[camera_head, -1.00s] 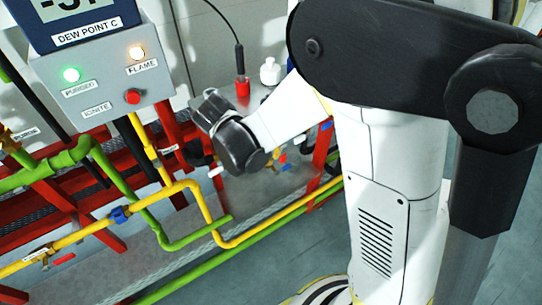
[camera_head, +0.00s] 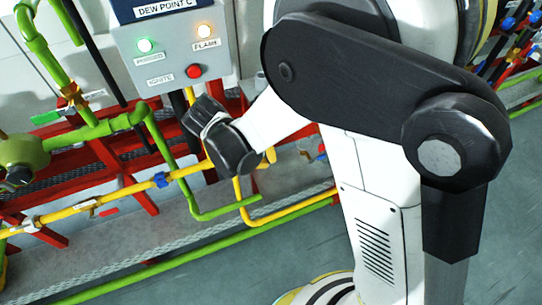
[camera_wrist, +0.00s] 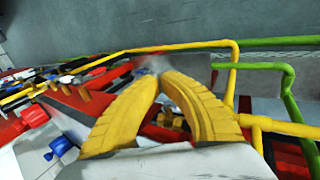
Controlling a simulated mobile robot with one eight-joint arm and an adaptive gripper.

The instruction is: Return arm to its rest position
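My arm (camera_head: 390,95) is folded in front of my body in the head view, its dark upper link sloping down to the right. A short white link leads left to the black wrist (camera_head: 225,135). My gripper is mostly hidden behind the wrist there. In the wrist view my gripper (camera_wrist: 157,77) shows two yellow ribbed fingers whose tips come together, with nothing seen between them. The fingertips look clear of the pipes, though the distance is hard to judge.
A grey control box (camera_head: 175,55) with a green light, an orange light and a red button stands behind the wrist. Yellow pipes (camera_head: 110,198) and green pipes (camera_head: 165,160) run along a red frame (camera_head: 60,175). Open grey floor (camera_head: 210,270) lies in front.

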